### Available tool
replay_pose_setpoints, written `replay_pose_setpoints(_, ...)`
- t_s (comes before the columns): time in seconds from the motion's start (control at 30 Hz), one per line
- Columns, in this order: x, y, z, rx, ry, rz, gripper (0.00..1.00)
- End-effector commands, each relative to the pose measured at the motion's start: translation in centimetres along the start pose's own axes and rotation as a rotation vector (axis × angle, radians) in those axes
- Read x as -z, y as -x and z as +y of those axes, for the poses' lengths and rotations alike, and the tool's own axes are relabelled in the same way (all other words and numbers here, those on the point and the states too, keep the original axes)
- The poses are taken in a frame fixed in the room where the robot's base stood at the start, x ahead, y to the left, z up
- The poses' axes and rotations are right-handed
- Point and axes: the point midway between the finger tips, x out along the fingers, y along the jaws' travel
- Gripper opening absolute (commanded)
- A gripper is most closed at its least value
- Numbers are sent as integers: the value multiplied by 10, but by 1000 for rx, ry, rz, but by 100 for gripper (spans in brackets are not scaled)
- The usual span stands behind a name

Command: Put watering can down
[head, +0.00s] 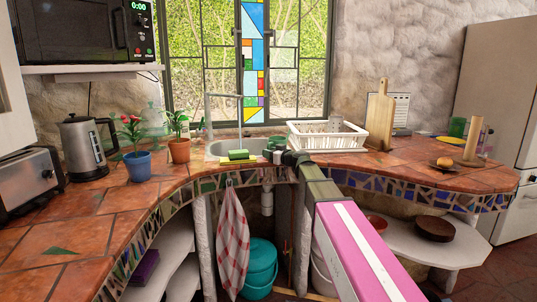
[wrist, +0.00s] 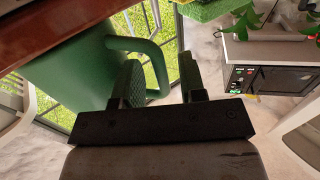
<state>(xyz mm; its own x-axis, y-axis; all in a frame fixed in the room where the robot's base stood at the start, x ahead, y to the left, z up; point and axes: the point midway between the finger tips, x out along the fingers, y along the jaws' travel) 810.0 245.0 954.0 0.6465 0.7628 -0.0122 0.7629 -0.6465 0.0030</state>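The fingers stand apart on either side of the handle's outer bar. A gap shows between the bar and the right finger; I cannot tell whether the left finger touches it. In the head view my gripper (head: 272,156) is at the counter edge in front of the sink. A green patch just behind it may be the can, mostly hidden. What the can rests on is not clear.
Green and yellow sponges (head: 238,155) lie left of my gripper by the sink (head: 225,148). A white dish rack (head: 327,137) stands to the right. Potted plants (head: 179,148), a kettle (head: 83,148) and a toaster (head: 30,177) are on the left counter. The front-left tiles are clear.

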Motion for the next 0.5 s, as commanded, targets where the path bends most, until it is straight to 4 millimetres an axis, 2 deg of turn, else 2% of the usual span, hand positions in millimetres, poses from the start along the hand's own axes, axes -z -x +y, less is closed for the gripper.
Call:
replay_pose_setpoints(0.3,0,64,-2,-2,0,0,38)
replay_pose_setpoints(0.5,0,96,-2,-2,0,0,38)
